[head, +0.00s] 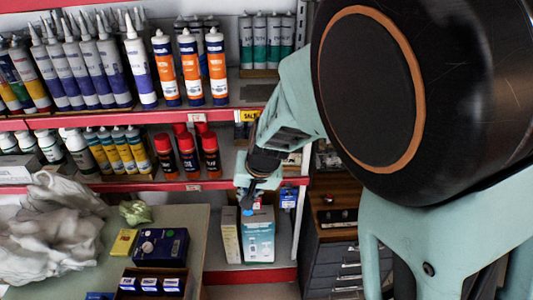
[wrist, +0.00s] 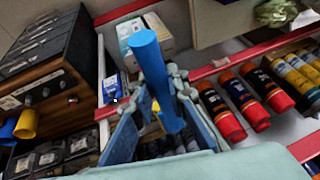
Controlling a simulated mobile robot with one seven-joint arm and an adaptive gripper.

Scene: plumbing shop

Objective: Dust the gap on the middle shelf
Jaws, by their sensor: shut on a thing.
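My gripper (head: 252,196) is in front of the right end of the middle shelf (head: 120,186), near its red front edge. In the wrist view my gripper (wrist: 158,88) is shut on a blue rod-like handle (wrist: 150,55). The handle's rounded end points away from the wrist; its blue tip (head: 248,212) also shows in the head view. No dusting head can be made out. Red-capped cans (head: 188,158) stand on the middle shelf left of my arm, also seen in the wrist view (wrist: 240,95). My arm partly hides the shelf space right of them.
Yellow-labelled bottles (head: 118,150) stand left of the cans. Cartridges (head: 190,65) fill the shelf above. White boxes (head: 258,238) stand below my gripper. A table (head: 195,230) bears grey cloth (head: 55,225), a green crumpled cloth (head: 135,212) and small boxes. A drawer cabinet (head: 340,262) stands right.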

